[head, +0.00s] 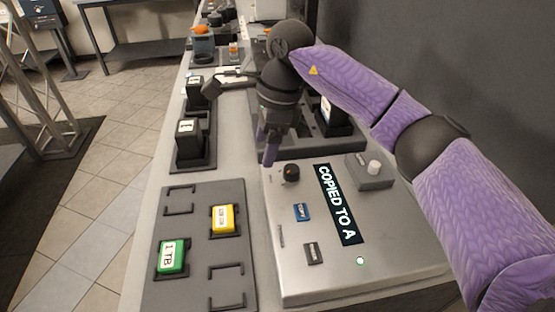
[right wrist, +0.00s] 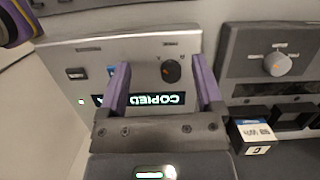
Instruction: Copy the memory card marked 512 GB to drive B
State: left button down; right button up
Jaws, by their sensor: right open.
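The silver copier panel (head: 285,270) has a lit display (head: 337,204) reading "COPIED TO A", a blue COPY button (head: 303,212), a card slot (head: 312,253) and a black knob (head: 291,173). My right gripper (head: 268,150) is open by the panel's far left corner. In the right wrist view the knob (right wrist: 171,70) appears between the fingers (right wrist: 160,78); contact is unclear. A green card marked 1 TB (head: 173,256) and a yellow card (head: 222,219), label too small to read, lie on the dark card tray (head: 205,240). No 512 GB marking is readable. My left gripper is out of view.
Two tray bays are empty. Black labelled blocks (head: 190,140) stand in a rack left of my gripper. A block marked C (right wrist: 255,140) stands near another device with a grey knob (right wrist: 277,63). A small box (head: 370,172) sits at the panel's far right.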

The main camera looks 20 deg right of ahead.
aim_at(292, 168)
jog(key=d+h, duration=0.1)
jog(key=d+r, duration=0.1)
jog(key=d, duration=0.1)
jog(key=d+h, duration=0.1)
jog(key=d, duration=0.1)
jog(key=shift+d+r+m+h, duration=0.15)
jog(key=shift+r+m+h, duration=0.15)
notch_tip(292, 168, down, 9)
jog(key=b, duration=0.2)
jog(key=shift+s+r+b, duration=0.1)
jog(key=shift+r+b, duration=0.05)
jog(key=shift+b, duration=0.25)
jog(key=shift+f, duration=0.35)
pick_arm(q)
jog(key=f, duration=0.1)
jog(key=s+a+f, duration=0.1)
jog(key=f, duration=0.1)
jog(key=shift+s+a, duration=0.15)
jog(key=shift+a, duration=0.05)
pick_arm(e)
jog(key=shift+c, duration=1)
grip_shut()
